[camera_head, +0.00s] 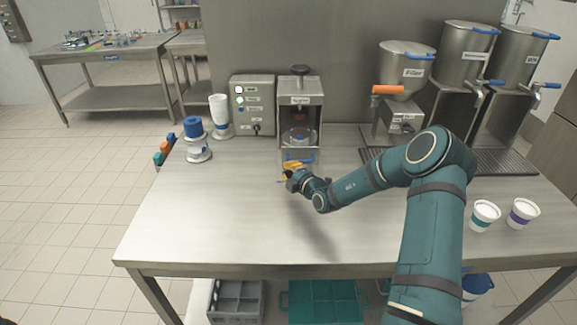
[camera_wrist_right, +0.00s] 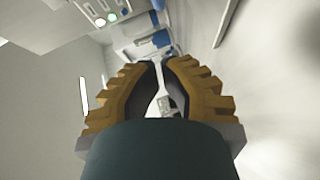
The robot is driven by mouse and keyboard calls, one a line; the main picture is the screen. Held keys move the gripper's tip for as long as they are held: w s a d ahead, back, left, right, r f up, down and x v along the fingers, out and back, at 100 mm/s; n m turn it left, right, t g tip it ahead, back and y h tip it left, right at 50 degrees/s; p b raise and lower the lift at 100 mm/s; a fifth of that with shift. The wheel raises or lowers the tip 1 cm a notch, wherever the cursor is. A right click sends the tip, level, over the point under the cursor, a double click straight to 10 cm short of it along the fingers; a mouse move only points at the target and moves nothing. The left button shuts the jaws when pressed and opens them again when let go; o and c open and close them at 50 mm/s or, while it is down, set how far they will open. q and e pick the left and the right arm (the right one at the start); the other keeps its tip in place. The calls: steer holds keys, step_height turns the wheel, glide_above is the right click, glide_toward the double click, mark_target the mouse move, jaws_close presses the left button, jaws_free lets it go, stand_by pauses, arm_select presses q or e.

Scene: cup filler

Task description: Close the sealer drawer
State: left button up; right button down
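The sealer (camera_head: 300,97) is a steel box with an open front, standing at the back middle of the table. Its drawer has a round cup holder (camera_head: 299,136) that looks empty, and a blue handle (camera_head: 303,160) at the front. How far the drawer stands out is hard to tell. My right gripper (camera_head: 290,165), with yellow fingers, is low over the table just in front of the handle. In the right wrist view its fingertips (camera_wrist_right: 163,62) nearly meet with nothing held, and blue parts (camera_wrist_right: 152,38) show just beyond them. My left gripper is out of view.
Left of the sealer stand a control box (camera_head: 253,105), a white cup stack (camera_head: 219,108) and a blue-topped dispenser (camera_head: 196,140). Fillers (camera_head: 405,72) stand to the right. Two cups (camera_head: 484,215) (camera_head: 523,213) are at the right front. The front left tabletop is clear.

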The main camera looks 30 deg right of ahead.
mark_target(289, 152)
steer(key=w, duration=0.1)
steer(key=w+d, duration=0.1)
steer(key=w+f, duration=0.1)
steer(key=shift+w+d+b, duration=0.25)
steer(key=shift+d+b, duration=0.1)
steer(key=shift+b, duration=0.05)
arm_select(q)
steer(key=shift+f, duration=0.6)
arm_select(e)
steer(key=shift+w+d, duration=0.5)
steer(key=shift+w, duration=0.15)
steer(key=w+d, duration=0.1)
steer(key=w, duration=0.1)
steer(key=w+d, duration=0.1)
steer(key=w, duration=0.1)
steer(key=w+d, duration=0.1)
steer(key=w, duration=0.1)
steer(key=shift+d+f, duration=0.15)
steer(key=shift+d, duration=0.25)
steer(key=shift+s+a+r, duration=0.1)
steer(key=shift+s+r, duration=0.1)
steer(key=shift+s, duration=0.05)
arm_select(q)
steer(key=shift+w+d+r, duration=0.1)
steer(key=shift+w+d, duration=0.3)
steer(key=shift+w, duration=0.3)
arm_select(e)
steer(key=shift+f, duration=0.1)
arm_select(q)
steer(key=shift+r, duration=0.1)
